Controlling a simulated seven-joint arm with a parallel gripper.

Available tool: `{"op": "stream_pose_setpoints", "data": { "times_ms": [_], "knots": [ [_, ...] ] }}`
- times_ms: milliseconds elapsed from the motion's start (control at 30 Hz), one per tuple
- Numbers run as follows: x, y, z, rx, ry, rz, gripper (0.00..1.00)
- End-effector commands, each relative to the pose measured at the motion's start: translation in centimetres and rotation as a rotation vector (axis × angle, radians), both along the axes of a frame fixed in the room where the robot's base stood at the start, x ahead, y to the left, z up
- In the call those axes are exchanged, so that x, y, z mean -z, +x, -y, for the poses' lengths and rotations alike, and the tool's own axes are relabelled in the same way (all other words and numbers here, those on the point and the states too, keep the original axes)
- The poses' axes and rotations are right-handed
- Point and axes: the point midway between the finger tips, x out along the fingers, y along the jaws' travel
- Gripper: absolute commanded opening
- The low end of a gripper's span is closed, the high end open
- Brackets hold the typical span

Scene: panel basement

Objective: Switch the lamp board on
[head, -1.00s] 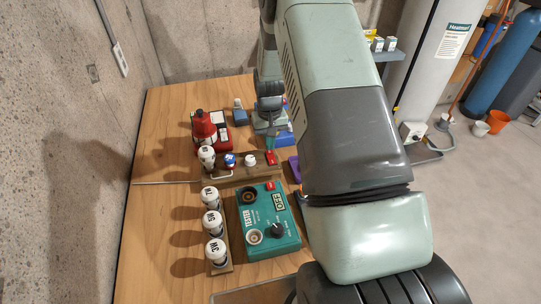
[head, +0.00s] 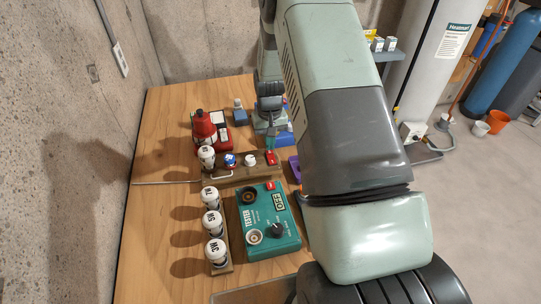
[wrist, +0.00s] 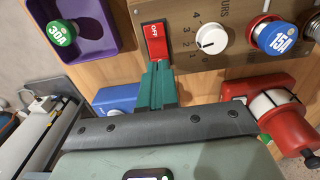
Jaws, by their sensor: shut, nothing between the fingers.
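The lamp board (head: 238,174) is a brown wooden strip on the table. It carries a white bulb (head: 207,157), a blue-topped fuse (head: 230,160), a white dial (head: 250,160) and a red rocker switch (head: 271,158). In the wrist view the switch (wrist: 156,42) reads OFF, and the dial (wrist: 211,38) and the fuse marked 15A (wrist: 277,38) are to its right. My gripper (wrist: 156,72) is shut and empty, its green fingertips right at the switch's near end. I cannot tell whether they touch it. In the head view my gripper (head: 269,140) is just behind the switch.
A teal tester (head: 264,222) and a rack of several white bulbs (head: 213,223) stand in front of the board. A red device (head: 205,127) and a blue one (wrist: 117,98) stand behind it. A purple tray (wrist: 92,42) holds a green 30A fuse (wrist: 60,33). The table's left side is clear.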

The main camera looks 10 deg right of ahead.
Motion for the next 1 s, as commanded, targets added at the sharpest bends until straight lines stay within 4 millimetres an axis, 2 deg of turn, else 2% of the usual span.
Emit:
{"op": "stream_pose_setpoints", "data": {
  "times_ms": [1000],
  "knots": [
    [0.69,0.01,0.0,0.0,0.0,0.0,0.0]
  ]
}}
